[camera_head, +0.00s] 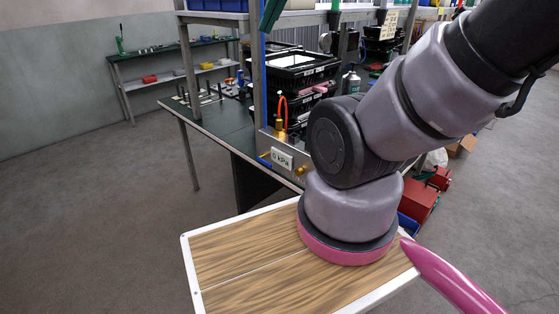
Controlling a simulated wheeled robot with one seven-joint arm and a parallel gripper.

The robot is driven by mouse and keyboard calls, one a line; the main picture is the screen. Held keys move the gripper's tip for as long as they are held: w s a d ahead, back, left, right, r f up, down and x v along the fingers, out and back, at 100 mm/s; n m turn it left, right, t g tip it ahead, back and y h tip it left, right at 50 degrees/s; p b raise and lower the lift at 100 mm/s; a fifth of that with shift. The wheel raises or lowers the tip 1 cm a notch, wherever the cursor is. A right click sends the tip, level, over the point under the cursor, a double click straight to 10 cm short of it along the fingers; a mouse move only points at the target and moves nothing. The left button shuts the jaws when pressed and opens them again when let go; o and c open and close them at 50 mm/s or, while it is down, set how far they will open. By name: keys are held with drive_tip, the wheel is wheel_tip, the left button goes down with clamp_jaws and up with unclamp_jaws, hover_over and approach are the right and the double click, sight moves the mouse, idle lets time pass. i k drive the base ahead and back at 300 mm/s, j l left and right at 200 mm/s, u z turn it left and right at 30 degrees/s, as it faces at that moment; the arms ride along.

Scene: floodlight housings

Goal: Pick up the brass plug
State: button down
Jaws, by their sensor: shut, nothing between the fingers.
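Two small brass-coloured parts show on the pressure test stand at the near edge of the dark green workbench. One brass fitting (279,127) stands upright under a looped red hose. The other brass part (301,170) is low on the metal front, right of the "0 kPa" display (282,158). I cannot tell whether either is the brass plug. My arm fills the right side and hides part of the bench. My gripper is not in view.
The workbench (225,125) carries black crates (296,70) and small dark posts. A wood-topped, white-edged surface (235,262) lies in front, below my arm. Red boxes (420,201) stand at right. A second bench (170,62) is at back left. The left floor is clear.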

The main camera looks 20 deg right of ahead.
sight(278, 121)
drive_tip(key=i+j+z, duration=0.5)
drive_tip(key=i+j, duration=0.15)
drive_tip(key=j, duration=0.25)
drive_tip(key=z, duration=1.2)
